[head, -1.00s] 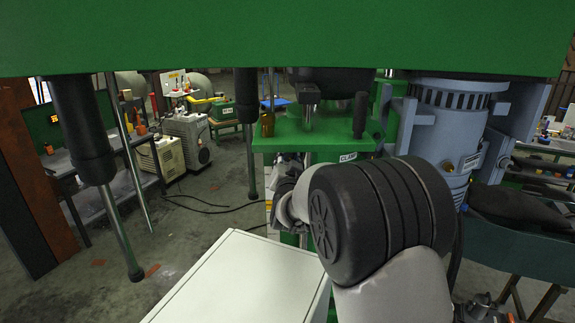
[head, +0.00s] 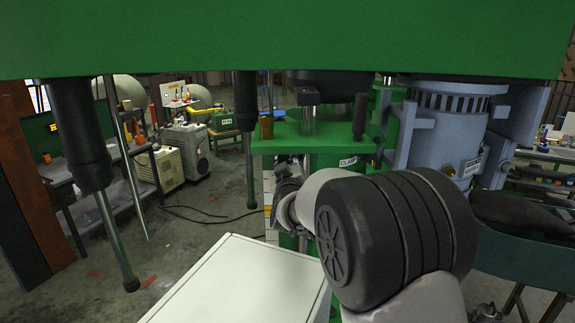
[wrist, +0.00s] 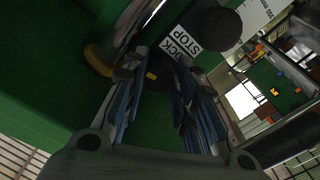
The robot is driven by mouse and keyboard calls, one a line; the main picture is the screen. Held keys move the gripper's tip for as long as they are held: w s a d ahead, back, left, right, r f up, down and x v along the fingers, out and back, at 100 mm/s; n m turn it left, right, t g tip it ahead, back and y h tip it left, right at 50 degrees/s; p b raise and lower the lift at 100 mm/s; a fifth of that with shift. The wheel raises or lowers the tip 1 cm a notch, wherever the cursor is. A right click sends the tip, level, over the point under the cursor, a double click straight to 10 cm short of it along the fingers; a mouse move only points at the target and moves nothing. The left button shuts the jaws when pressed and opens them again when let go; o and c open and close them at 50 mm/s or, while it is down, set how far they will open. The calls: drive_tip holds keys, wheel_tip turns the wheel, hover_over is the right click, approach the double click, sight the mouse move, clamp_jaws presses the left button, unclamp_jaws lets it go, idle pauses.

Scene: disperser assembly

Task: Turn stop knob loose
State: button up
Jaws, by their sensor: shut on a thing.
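In the wrist view, the stop knob (wrist: 188,48) is a dark part with a white label that reads "STOP" with partly cut-off letters above it. A round black end (wrist: 217,27) shows beside the label. My gripper (wrist: 156,78) has its two blue-grey fingers at the dark part just below the label and is shut on it. The exact contact is dark and hard to see. In the head view, my arm hides the knob and the fingers.
The green machine has a plate (head: 310,138) with a "CLAMP" label (head: 349,162) beside my arm. A grey-blue motor (head: 440,125) stands to its right. A white box top (head: 240,283) is below. Black and steel rods (head: 85,140) hang at the left.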

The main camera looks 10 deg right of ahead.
drive_tip(key=n, duration=0.4)
drive_tip(key=shift+r+n, duration=0.3)
drive_tip(key=shift+n+p, duration=0.6)
drive_tip(key=shift+n, duration=1.4)
drive_tip(key=o, duration=1)
drive_tip(key=shift+o, duration=0.2)
drive_tip(key=shift+w, duration=0.1)
